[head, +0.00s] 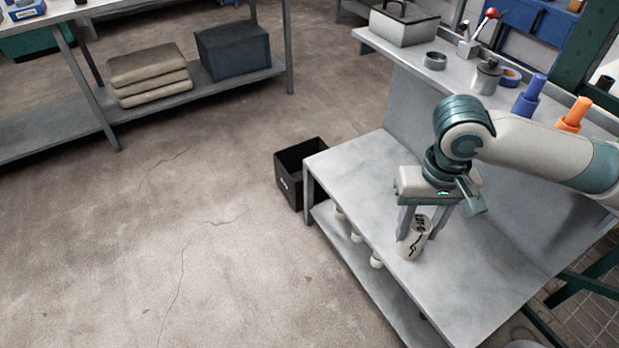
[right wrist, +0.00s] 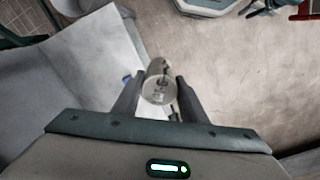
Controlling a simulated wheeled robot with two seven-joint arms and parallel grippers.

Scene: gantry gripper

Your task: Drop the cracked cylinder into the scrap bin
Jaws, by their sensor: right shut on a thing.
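The cracked cylinder (head: 412,241) is pale with dark jagged crack lines and is slightly tilted in the head view. My right gripper (head: 416,232) is shut on it, a finger on either side. In the right wrist view the cylinder (right wrist: 158,88) sits between the fingertips, with a dark crack on its side. It overlaps the workbench's edge; I cannot tell its height above the top. The scrap bin (head: 289,190), a black open box with a small white mark, stands on the floor left of the bench's far end. Its inside bottom is hidden. My left gripper is not in view.
The grey workbench (head: 345,165) is mostly bare on top. Several pale cylinders (head: 357,237) stand on its lower shelf. A raised rear shelf holds a metal canister (head: 487,77), a blue bottle (head: 530,95) and an orange bottle (head: 573,115). The floor left of the bin is clear.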

